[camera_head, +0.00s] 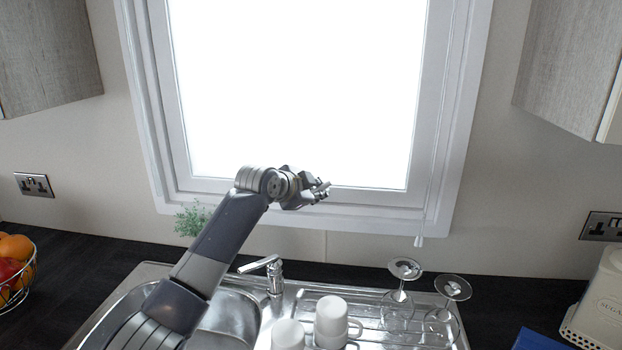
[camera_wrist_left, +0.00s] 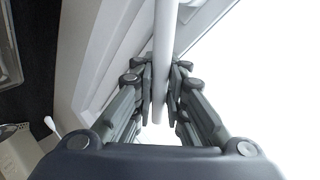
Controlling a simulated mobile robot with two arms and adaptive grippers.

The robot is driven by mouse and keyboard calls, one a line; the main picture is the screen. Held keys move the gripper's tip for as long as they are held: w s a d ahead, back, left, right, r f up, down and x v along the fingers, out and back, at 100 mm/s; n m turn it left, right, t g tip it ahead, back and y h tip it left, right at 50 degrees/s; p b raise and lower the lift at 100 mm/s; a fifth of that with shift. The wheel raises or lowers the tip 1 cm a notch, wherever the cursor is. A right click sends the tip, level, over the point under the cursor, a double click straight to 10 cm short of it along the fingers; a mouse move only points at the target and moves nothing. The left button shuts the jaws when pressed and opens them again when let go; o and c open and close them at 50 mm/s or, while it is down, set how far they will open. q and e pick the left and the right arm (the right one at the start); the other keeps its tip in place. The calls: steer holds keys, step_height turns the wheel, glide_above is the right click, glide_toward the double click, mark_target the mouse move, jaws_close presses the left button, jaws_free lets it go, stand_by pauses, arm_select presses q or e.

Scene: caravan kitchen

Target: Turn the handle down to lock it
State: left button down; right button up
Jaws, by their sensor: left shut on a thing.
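The window (camera_head: 290,90) fills the middle of the head view, bright white in a white frame. My left gripper (camera_head: 316,190) is at the lower part of this frame. In the left wrist view the fingers of my left gripper (camera_wrist_left: 160,92) are closed on both sides of a pale, slim handle (camera_wrist_left: 166,45). The handle runs from the top of that view down between the fingers. In the head view the gripper mostly hides the handle, so its exact angle on the frame is hard to tell. My right gripper is not in view.
Below the window are a steel sink with a tap (camera_head: 268,270), upturned white mugs (camera_head: 331,316) and upturned glasses (camera_head: 400,300). A pull cord (camera_head: 420,240) hangs at the window's right. A plant (camera_head: 190,220) stands left. Wall cupboards (camera_head: 572,75) flank the window.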

arm_select(q)
steer(key=f+m+y+p, duration=0.1)
steer(key=f+y, duration=0.1)
steer(key=d+f+m+y+p, duration=0.1)
steer(key=m+y+p, duration=0.1)
steer(key=shift+s+d+f, duration=0.15)
steer(key=shift+d+f, duration=0.05)
steer(key=shift+f, duration=0.2)
steer(key=shift+f+m+y+p, duration=0.45)
steer(key=shift+f+m+y, duration=0.05)
steer(key=shift+f, duration=0.25)
steer(key=c, duration=1.6)
jaws_free()
steer(key=shift+s+r, duration=0.2)
